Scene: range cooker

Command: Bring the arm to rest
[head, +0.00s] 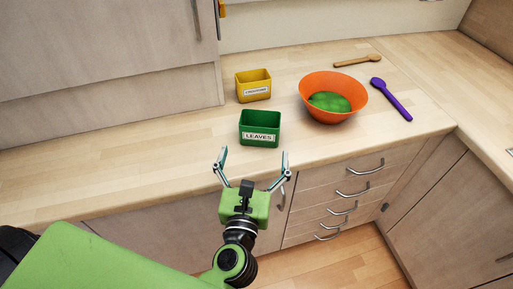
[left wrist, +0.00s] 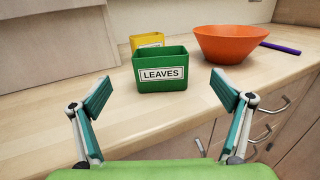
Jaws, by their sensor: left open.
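My left gripper (head: 252,166) is open and empty in the head view, in front of the counter's front edge. Its spread fingers also show in the left wrist view (left wrist: 164,98), with the green box labelled LEAVES beyond them. The gripper is apart from everything on the counter. My right gripper is in neither view.
On the wooden counter (head: 150,150) stand the green LEAVES box (head: 260,128), a yellow labelled box (head: 253,86) and an orange bowl (head: 318,97) with green contents (head: 330,101). Drawers (head: 340,190) are below.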

